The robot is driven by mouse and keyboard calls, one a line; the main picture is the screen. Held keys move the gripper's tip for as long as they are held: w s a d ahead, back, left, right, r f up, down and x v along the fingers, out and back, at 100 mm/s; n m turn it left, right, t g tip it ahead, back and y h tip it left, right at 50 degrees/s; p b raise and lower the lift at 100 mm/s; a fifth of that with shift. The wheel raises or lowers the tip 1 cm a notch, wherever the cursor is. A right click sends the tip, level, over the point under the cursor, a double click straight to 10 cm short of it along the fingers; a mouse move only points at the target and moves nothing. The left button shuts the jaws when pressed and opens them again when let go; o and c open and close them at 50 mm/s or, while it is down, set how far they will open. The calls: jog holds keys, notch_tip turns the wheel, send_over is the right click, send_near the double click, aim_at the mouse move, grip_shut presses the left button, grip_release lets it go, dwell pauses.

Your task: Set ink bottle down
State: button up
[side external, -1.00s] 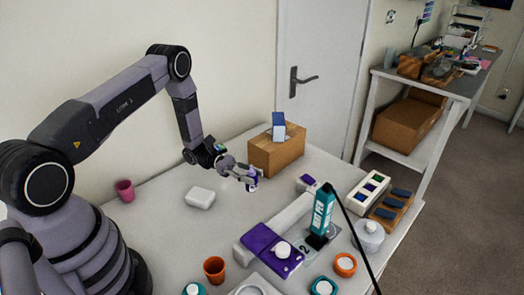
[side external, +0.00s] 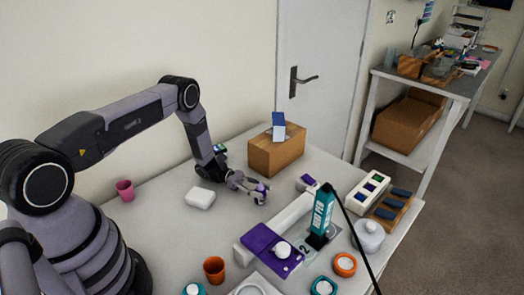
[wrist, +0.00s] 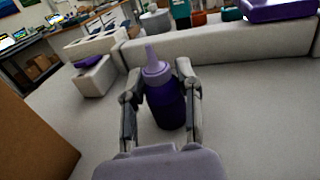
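The purple ink bottle (wrist: 166,103), with its paler nozzle cap, is between the two fingers of my gripper (wrist: 160,100) in the wrist view. The fingers close on its sides, left and right. In the side view my gripper (side external: 254,189) is low over the white table (side external: 160,235), with the bottle (side external: 262,187) partly hidden by the fingers. The bottle looks roughly upright and close to the tabletop. I cannot tell whether its base touches the table.
A cardboard box (side external: 275,153) stands behind my gripper. A long pale bar (side external: 283,220) lies in front, with a purple pad (side external: 265,243) and a teal bottle (side external: 323,212) nearby. A white block (side external: 200,198) lies to the left. Bare tabletop surrounds the ink bottle.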

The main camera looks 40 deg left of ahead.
jog(key=o, duration=0.4)
